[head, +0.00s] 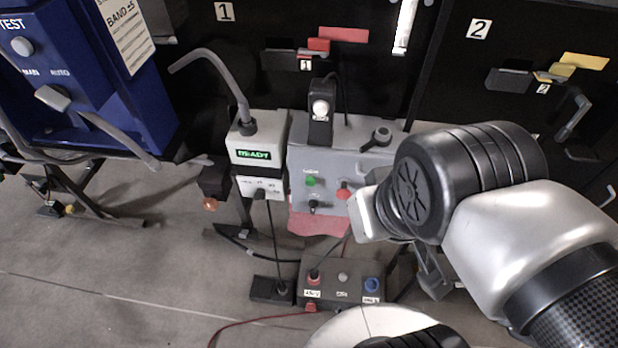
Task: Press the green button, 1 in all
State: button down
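The green button (311,181) is a small round knob on the front face of a grey control box (327,168) near the middle of the head view. A red knob (343,191) sits to its right and a small dark knob (314,205) below it. My arm reaches in from the right, and its wrist is just right of the control box, covering part of the box's right side.
A white unit with a green READY display (254,154) stands left of the control box. A lower box (341,281) with red, grey and blue knobs sits below, with cables around it. A blue cabinet (100,110) is at upper left. Floor is open at lower left.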

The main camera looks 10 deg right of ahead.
aim_at(310, 180)
jog(key=k+j+z, duration=0.1)
jog(key=z, duration=0.25)
jog(key=k+z, duration=0.2)
jog(key=z, duration=0.2)
jog(key=k+z, duration=0.2)
jog(key=z, duration=0.15)
